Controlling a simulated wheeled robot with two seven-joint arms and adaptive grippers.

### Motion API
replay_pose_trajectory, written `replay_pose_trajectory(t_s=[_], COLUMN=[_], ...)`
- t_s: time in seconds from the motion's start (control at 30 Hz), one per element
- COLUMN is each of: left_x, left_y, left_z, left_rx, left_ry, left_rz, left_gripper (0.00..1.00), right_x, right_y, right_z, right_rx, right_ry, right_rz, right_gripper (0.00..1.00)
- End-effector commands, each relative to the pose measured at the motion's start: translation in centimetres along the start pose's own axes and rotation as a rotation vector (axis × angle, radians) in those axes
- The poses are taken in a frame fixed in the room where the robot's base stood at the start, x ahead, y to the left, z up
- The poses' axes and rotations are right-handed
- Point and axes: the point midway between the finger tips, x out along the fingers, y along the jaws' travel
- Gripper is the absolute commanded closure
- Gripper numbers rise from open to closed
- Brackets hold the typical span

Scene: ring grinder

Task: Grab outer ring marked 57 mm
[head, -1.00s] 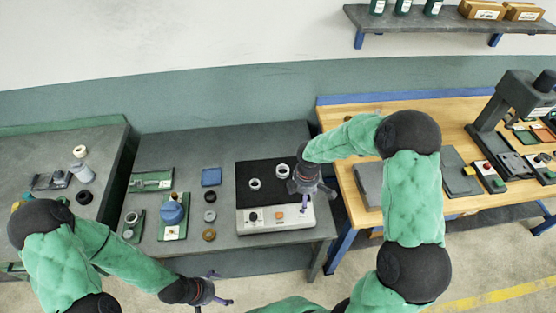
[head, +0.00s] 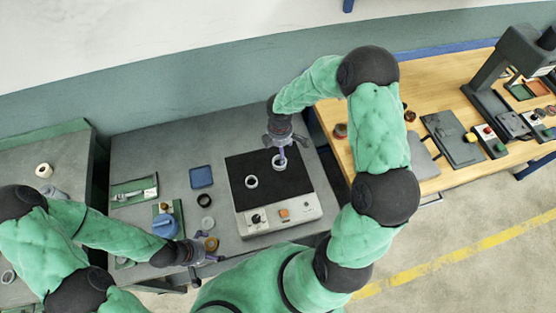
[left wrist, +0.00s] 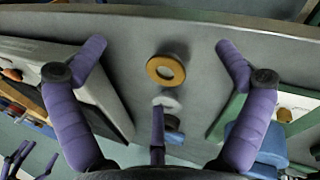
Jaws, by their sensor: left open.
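Two pale metal rings are on a black mat (head: 240,168): a left ring (head: 251,182) and a right ring (head: 279,161). My right gripper (head: 281,155) points down at the right ring, its fingers beside or around it; its grip is unclear. My left gripper (head: 208,257) is open and empty near the table's front edge, beside a brass-coloured ring (head: 211,244). In the left wrist view that brass ring (left wrist: 166,69) lies flat between the spread fingers of the left gripper (left wrist: 160,62), with a grey ring (left wrist: 166,102) behind it. No size marking is legible.
The mat adjoins a white control box (head: 280,214) with a knob and an orange button. A dark ring (head: 204,200), blue tray (head: 202,177) and blue-topped tool (head: 165,226) stand to the left. A wooden bench (head: 440,95) is on the right.

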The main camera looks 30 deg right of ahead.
Motion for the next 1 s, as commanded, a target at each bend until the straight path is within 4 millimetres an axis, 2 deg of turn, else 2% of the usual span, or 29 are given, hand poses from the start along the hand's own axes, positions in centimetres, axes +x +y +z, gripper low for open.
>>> replay_pose_trajectory(t_s=[0.1, 0.37, 0.7, 0.93, 0.97, 1.0], left_x=[0.3, 0.4, 0.8, 0.7, 0.7, 0.7], left_y=[-0.1, -0.1, -0.3, -0.3, -0.2, -0.3], left_z=[0.0, -0.1, -0.1, -0.1, -0.1, -0.1], left_rx=[0.000, 0.000, 0.000, 0.000, 0.000, 0.000], left_ry=[0.001, 0.001, 0.001, 0.001, 0.001, 0.001], left_rz=[0.000, 0.000, 0.000, 0.000, 0.000, 0.000], left_gripper=[0.00, 0.00, 0.00, 0.00, 0.00, 0.00], right_x=[2.0, 3.7, 8.0, 8.2, 8.2, 8.2], right_y=[0.0, 0.0, -0.2, -0.1, -0.1, -0.1], right_z=[0.0, 0.0, -0.2, -0.2, -0.2, -0.2], right_rx=[-0.001, 0.000, 0.000, 0.001, 0.001, 0.000], right_ry=[-0.001, 0.000, 0.000, 0.000, 0.000, 0.000], right_rz=[-0.002, 0.000, -0.002, 0.001, 0.000, 0.000], right_gripper=[0.17, 0.17, 0.17, 0.17, 0.20, 0.31])
